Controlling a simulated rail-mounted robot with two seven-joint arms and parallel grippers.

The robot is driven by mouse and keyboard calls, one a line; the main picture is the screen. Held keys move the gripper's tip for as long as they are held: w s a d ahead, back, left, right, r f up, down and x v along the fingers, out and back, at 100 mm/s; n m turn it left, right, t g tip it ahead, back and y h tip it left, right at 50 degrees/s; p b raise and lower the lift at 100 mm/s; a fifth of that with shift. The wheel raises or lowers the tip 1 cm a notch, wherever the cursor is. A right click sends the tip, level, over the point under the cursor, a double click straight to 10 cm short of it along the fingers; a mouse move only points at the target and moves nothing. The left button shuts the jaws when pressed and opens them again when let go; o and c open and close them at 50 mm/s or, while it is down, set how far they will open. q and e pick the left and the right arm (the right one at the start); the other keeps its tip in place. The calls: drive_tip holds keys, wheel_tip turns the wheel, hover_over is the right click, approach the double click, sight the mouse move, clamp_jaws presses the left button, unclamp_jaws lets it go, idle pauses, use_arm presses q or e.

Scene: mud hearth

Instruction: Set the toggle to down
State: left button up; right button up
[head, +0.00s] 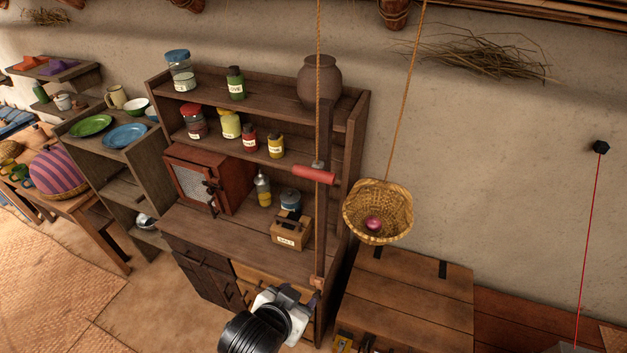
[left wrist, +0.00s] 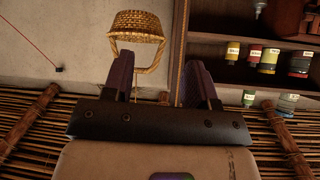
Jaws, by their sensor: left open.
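A red bar-shaped handle (head: 313,174) sits across the dark upright post (head: 323,130) at the right front of the shelf unit. It looks like the toggle, but I cannot be sure. It lies nearly level, tilting slightly down to the right. My left gripper (head: 293,294) is below it, near the post's foot, with its fingers partly hidden. In the left wrist view, the left gripper (left wrist: 160,82) is open and empty, its two dark fingers apart. I cannot make out the red handle there. My right gripper is not in view.
A hanging wicker basket (head: 378,212) with a pink item is just right of the post; it also shows in the left wrist view (left wrist: 138,22). A labelled wooden box (head: 291,232) and bottles stand on the shelf unit (head: 215,231). A wooden chest (head: 410,299) is below the basket.

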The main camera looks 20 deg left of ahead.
use_arm(q)
drive_tip(key=w+d+r+m+t+y, duration=0.1)
drive_tip(key=w+d+r+t+y, duration=0.2)
drive_tip(key=w+r, duration=0.4)
drive_tip(key=m+t+y, duration=0.5)
drive_tip(key=m+y, duration=0.1)
drive_tip(key=m, duration=0.3)
approach(314, 179)
drive_tip(key=p+x, duration=0.3)
drive_tip(key=x, duration=0.6)
drive_tip(key=shift+w+a+r, duration=0.1)
drive_tip(key=shift+w+a, duration=0.05)
drive_tip(key=shift+w, duration=0.2)
drive_tip(key=shift+p+x, duration=0.45)
drive_tip(key=shift+x, duration=0.5)
drive_tip(key=shift+r, duration=0.1)
clamp_jaws()
